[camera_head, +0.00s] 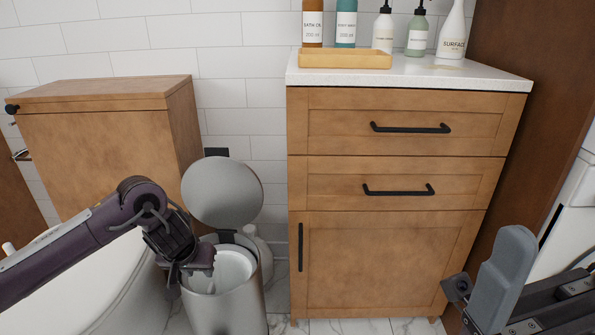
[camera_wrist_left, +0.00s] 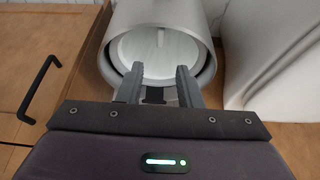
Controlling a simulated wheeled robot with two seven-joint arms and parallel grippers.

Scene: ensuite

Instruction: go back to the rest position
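My left gripper (camera_head: 200,268) is at the silver bin (camera_head: 232,305), in front of and over its near left rim. In the left wrist view the two fingers of my left gripper (camera_wrist_left: 158,85) stand apart with nothing between them, and the bin (camera_wrist_left: 203,60) lies beyond them. The bin's round lid (camera_head: 222,192) is raised. My right gripper (camera_head: 500,275) is at the lower right of the head view; one grey finger shows, and the rest is cut off or hidden.
A wooden cabinet (camera_head: 385,255) with black handles stands right of the bin. Bottles and a tray (camera_head: 345,59) are on its white top (camera_head: 470,75). The white toilet (camera_head: 130,300) and a wooden box unit (camera_head: 100,150) are at left. A brown panel rises at right.

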